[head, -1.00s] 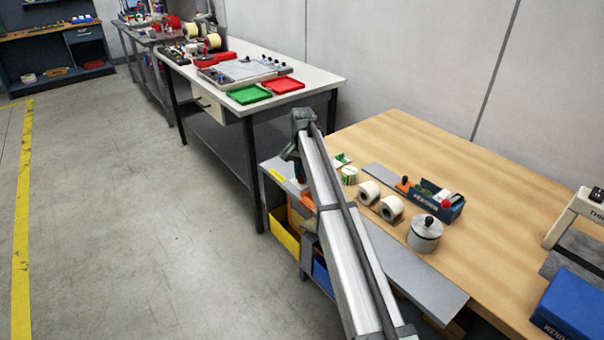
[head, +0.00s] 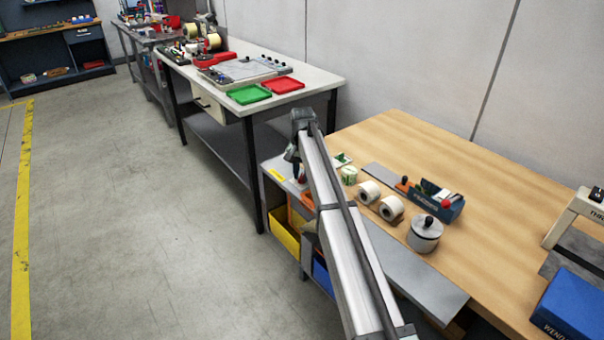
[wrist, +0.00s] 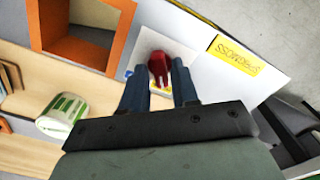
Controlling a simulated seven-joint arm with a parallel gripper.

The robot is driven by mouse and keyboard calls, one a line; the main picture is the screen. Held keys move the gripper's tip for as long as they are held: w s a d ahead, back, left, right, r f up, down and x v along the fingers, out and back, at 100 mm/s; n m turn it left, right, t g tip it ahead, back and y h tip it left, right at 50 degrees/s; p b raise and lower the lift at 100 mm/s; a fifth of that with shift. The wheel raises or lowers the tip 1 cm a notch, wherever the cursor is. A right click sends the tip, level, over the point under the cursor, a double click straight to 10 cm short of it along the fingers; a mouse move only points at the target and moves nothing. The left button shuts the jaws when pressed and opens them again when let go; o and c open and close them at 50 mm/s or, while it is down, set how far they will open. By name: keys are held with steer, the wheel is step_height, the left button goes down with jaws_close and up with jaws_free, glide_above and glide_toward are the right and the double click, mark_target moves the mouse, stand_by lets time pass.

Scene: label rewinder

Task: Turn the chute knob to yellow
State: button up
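The chute knob (wrist: 158,64) is red and shows in the wrist view on a white panel (wrist: 208,80), just beyond my fingertips. A yellow mark (wrist: 160,87) lies beside it on the near side and a blue mark (wrist: 129,73) at its left. In the head view my gripper (head: 298,168) is over the grey unit left of the wooden table.
An orange bin (wrist: 82,48) and a yellow label (wrist: 235,55) are close by in the wrist view. A green-striped roll (wrist: 62,115) stands on the wooden table (head: 480,180). Label rolls (head: 391,208), a blue holder (head: 448,208) and a lidded pot (head: 425,235) stand farther right.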

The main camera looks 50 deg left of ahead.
mark_target(302, 176)
steer(key=shift+o, duration=0.9)
steer(key=shift+r, duration=0.1)
step_height(302, 176, up, 14)
steer(key=shift+f, duration=0.2)
